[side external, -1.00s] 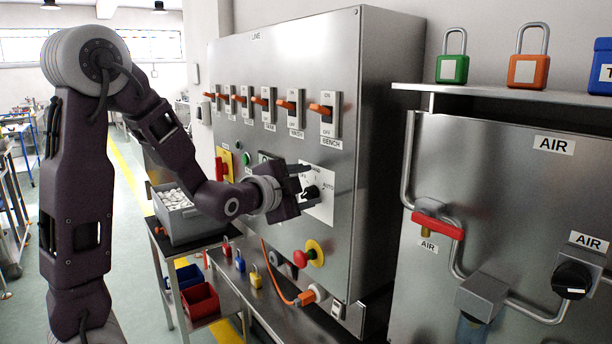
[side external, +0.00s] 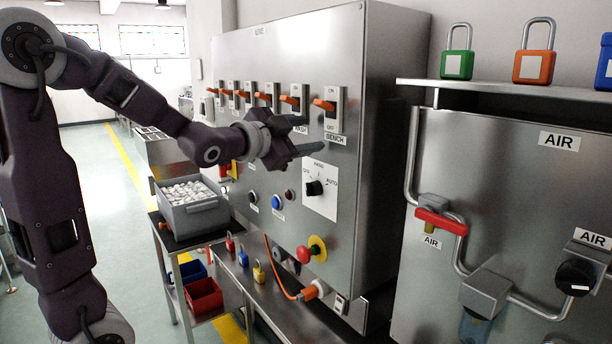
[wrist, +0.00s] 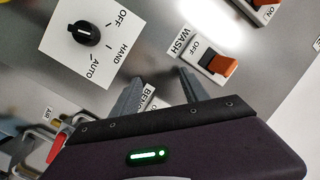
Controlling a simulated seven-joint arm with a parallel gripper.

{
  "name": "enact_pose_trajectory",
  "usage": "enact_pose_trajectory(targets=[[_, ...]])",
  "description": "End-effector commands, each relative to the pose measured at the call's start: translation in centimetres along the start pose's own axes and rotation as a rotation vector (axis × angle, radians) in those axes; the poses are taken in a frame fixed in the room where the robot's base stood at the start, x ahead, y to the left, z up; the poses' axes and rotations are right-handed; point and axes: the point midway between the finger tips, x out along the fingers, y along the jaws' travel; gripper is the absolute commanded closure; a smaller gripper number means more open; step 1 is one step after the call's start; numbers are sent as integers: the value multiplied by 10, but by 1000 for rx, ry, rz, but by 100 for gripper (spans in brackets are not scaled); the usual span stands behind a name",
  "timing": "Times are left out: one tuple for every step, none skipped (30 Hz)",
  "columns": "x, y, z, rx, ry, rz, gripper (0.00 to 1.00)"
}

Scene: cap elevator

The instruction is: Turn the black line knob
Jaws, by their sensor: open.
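The black line knob (side external: 314,188) sits on a white plate marked OFF, HAND and AUTO on the steel LINE cabinet. It also shows at the upper left of the wrist view (wrist: 83,33), with a short white mark on its face. I cannot tell for sure which label the mark points to. My gripper (side external: 312,132) is open and empty, above the knob and apart from it, near the BENCH and WASH switches. In the wrist view its two fingers (wrist: 160,74) are spread, to the lower right of the knob plate, with nothing between them.
A row of orange-lever switches (side external: 330,106) runs above the knob. A red emergency button (side external: 304,254) is below it, and a blue button (side external: 277,202) to its left. A grey bin (side external: 190,208) stands on a cart. The AIR panel (side external: 520,200) is at right.

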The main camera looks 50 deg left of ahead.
Motion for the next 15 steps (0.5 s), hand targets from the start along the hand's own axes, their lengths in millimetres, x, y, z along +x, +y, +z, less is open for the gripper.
enact_pose_trajectory(targets=[[0, 0, 5, -70, 14, 16, 47], [0, 1, 8, -122, 27, 34, 47], [-2, 3, 11, -198, 39, 63, 47], [-3, 5, 16, -258, 43, 89, 47], [-5, 8, 21, -323, 43, 121, 47], [-8, 13, 29, -416, 35, 168, 47], [-12, 17, 36, -486, 21, 205, 47], [-16, 20, 43, -556, 3, 241, 47], [-21, 26, 52, -642, -30, 288, 47], [-25, 30, 59, -702, -57, 319, 47], [-29, 33, 66, -755, -85, 345, 47], [-34, 37, 73, -814, -120, 373, 47], [-38, 39, 77, -852, -143, 390, 47], [-40, 41, 81, -881, -164, 402, 47], [-43, 43, 85, -910, -185, 415, 47]])
